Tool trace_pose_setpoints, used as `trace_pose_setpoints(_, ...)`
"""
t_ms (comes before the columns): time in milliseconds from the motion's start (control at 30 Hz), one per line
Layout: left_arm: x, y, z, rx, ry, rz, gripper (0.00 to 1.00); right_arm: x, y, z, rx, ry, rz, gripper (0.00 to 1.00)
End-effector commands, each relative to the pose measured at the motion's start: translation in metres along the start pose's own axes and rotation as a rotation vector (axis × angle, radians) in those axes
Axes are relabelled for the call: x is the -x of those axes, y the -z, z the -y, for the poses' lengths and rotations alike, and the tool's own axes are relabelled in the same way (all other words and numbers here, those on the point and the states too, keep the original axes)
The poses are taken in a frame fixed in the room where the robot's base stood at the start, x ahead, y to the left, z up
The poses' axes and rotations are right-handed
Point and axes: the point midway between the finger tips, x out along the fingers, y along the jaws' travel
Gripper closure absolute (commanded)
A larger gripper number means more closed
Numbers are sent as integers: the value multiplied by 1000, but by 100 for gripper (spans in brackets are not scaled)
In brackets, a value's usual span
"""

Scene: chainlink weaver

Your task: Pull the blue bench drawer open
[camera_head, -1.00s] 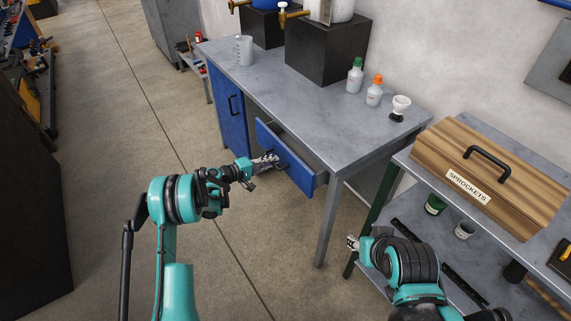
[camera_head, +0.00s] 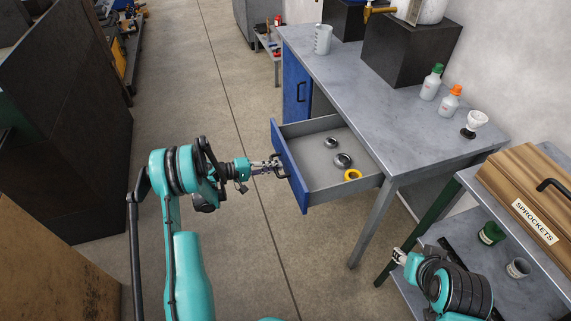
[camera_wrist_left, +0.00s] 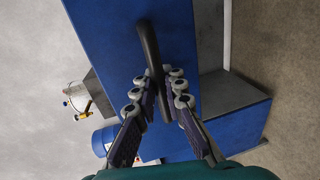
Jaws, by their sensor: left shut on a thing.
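The blue bench drawer (camera_head: 289,167) is pulled well out from under the grey bench, and its grey inside shows. In it lie two metal rings (camera_head: 342,160) and a yellow ring (camera_head: 352,175). My left gripper (camera_head: 278,167) is shut on the drawer's dark handle (camera_head: 283,170) at the blue front. In the left wrist view the fingers (camera_wrist_left: 160,92) close around the lower part of the handle (camera_wrist_left: 149,48). My right gripper (camera_head: 398,257) is beside the shelf at lower right, away from the drawer; its jaw state is too small to tell.
The bench top (camera_head: 360,110) carries a beaker (camera_head: 323,39), two bottles and dark blocks. A blue cabinet door (camera_head: 297,87) is left of the drawer. A shelf with a wooden sprockets box (camera_head: 525,190) stands at right. The floor left of the drawer is clear.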

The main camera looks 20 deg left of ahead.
Motion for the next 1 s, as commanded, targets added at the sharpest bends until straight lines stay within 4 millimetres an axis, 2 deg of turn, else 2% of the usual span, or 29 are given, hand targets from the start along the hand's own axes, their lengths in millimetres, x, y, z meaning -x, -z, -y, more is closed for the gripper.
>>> trace_pose_setpoints(167,8,0,2,-1,2,1,100,0,0,0,0,0,0,60)
trace_pose_setpoints(533,8,0,3,-1,2,0,100,0,0,0,0,0,0,60)
trace_pose_setpoints(567,8,0,3,-1,2,0,83,0,0,0,0,0,0,60)
trace_pose_setpoints(600,8,0,2,-1,2,0,72,0,0,0,0,0,0,60)
trace_pose_setpoints(633,8,0,2,-1,2,0,68,0,0,0,0,0,0,60)
trace_pose_setpoints(1000,14,1,2,0,1,-2,68,0,0,0,0,0,0,60)
